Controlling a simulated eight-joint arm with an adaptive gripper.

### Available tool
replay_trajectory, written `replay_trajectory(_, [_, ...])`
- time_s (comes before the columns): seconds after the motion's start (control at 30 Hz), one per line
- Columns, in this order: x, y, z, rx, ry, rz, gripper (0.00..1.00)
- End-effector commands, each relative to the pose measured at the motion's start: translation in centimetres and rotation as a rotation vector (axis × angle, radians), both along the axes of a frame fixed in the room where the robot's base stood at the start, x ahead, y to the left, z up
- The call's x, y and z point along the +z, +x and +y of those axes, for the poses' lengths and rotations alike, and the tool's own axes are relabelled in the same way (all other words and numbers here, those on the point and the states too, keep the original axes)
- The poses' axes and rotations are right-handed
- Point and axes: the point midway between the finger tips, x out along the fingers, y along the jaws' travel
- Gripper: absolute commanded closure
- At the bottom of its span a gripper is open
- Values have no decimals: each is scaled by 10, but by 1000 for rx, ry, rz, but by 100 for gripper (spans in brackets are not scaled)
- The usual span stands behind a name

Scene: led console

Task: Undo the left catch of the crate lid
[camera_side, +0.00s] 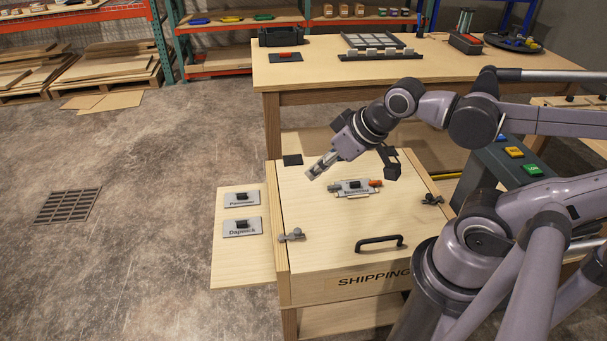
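The wooden crate lid (325,225) lies flat and closed on the crate, which has SHIPPING written on its front (300,291). The left catch (291,235) is a small grey metal piece across the lid's left edge, near the front corner. The right catch (432,199) is darker and sits at the lid's right edge. My gripper (314,174) hangs above the back left part of the lid, pointing down and left, behind the left catch and apart from it. Its fingers are too small to tell whether they are open.
A black handle (379,243) stands up from the lid's front. A labelled plate with an orange-ended part (356,187) lies mid-lid. A side board (238,266) left of the crate carries two switch plates (242,198). A console with coloured buttons (515,152) stands right; a workbench (300,72) stands behind.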

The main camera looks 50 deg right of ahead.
Motion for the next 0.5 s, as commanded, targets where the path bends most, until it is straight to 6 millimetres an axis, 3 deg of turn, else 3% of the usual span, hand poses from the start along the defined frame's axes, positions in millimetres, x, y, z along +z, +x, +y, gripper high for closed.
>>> replay_trajectory(0.27, [0,1,-1,3,-5,4,65])
replay_trajectory(0.5, [2,23,-22,67,-86,81,65])
